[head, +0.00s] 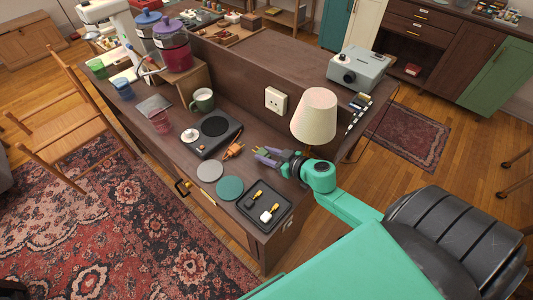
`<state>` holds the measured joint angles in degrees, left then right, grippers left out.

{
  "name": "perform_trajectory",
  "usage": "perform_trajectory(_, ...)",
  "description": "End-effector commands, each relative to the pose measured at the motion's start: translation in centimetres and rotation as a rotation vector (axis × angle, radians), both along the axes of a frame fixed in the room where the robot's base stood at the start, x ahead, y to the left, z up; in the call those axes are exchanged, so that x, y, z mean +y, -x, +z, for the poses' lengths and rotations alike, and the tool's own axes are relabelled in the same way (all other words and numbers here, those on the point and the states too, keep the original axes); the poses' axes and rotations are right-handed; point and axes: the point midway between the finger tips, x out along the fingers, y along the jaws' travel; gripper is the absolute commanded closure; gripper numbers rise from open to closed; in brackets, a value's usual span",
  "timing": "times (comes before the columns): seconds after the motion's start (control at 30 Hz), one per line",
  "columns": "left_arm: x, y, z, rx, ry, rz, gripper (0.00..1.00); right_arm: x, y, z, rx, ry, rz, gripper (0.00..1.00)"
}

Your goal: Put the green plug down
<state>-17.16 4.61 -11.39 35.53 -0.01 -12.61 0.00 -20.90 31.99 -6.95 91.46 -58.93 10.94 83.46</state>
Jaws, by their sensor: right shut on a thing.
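My right gripper (264,156) comes in from the right on my green arm and is over the right part of the brown counter (178,157), in front of the lamp. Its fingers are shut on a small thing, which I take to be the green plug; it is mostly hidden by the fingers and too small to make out. An orange plug (234,150) is just left of the fingertips, beside the black hot plate. A white wall socket (276,101) is on the raised back panel behind the gripper. My left gripper is not in view.
A cream lamp (315,115) stands close behind the gripper. A grey disc (210,171), a green disc (230,188) and a black tray (265,220) with small items lie in front. The hot plate (214,136) and a green mug (203,99) stand to the left.

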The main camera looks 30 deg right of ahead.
Motion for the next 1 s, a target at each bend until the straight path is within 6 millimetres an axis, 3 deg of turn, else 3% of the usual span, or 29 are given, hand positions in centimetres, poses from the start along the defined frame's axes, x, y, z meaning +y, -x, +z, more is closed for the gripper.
perform_trajectory(0.17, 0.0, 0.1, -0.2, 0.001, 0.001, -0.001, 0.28, 0.0, 0.0, -0.3, -0.001, 0.000, 0.000, 1.00)
perform_trajectory(0.2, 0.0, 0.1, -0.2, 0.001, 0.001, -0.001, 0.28, 0.0, 0.0, -0.3, 0.000, 0.000, 0.000, 0.51)
perform_trajectory(0.27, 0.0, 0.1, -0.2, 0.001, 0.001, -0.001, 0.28, 0.0, 0.0, -0.3, 0.000, 0.000, 0.000, 0.29)
perform_trajectory(0.57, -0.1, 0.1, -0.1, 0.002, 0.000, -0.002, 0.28, 0.0, 0.0, -0.3, 0.000, 0.000, 0.000, 0.29)
perform_trajectory(0.73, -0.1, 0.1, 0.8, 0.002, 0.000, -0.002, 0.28, 0.0, 0.0, 1.3, -0.001, 0.002, 0.001, 0.29)
perform_trajectory(1.0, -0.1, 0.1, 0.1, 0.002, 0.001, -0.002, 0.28, -1.7, 5.3, 2.9, 0.005, -0.002, 0.000, 0.29)
